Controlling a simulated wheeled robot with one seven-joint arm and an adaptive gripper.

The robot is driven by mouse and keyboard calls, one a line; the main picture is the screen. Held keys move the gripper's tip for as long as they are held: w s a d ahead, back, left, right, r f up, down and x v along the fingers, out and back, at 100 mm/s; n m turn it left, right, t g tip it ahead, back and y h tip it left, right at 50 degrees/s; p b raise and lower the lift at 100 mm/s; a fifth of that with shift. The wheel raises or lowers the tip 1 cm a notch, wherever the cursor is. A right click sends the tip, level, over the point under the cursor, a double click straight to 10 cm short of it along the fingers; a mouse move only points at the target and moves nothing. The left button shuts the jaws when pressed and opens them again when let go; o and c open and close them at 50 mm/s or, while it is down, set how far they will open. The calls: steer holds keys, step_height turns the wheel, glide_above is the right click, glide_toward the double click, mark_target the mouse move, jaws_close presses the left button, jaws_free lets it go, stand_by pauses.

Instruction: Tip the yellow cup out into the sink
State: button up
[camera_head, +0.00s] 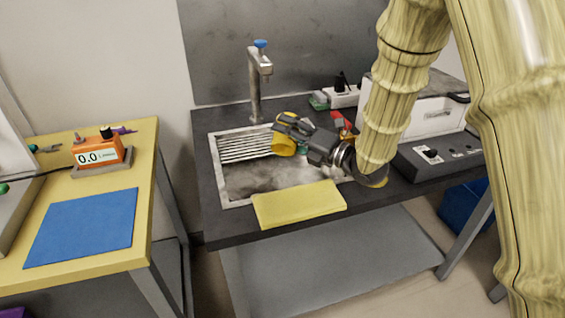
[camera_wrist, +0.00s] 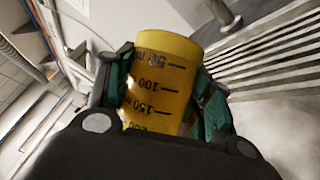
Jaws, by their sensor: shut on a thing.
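The yellow cup (camera_head: 284,145) is a measuring cup with dark volume marks. My gripper (camera_head: 292,132) is shut on the cup, reaching in from the right. In the wrist view the cup (camera_wrist: 160,85) sits between the green finger pads (camera_wrist: 165,95), with the 50 mark near the top of the picture. The cup's opening is not clearly seen, so I cannot tell its contents. The sink basin looks grey and empty of objects.
A tap (camera_head: 257,80) with a blue top stands behind the sink. A folded yellow cloth (camera_head: 298,204) lies on the front edge. A grey-white machine (camera_head: 430,125) is at the right. A yellow table (camera_head: 145,190) with a blue mat (camera_head: 82,227) and orange meter (camera_head: 98,154) stands left.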

steer(key=shift+w+m+p, duration=0.1)
steer(key=shift+m+p, duration=0.2)
steer(key=shift+p, duration=0.55)
steer(key=shift+p, duration=0.35)
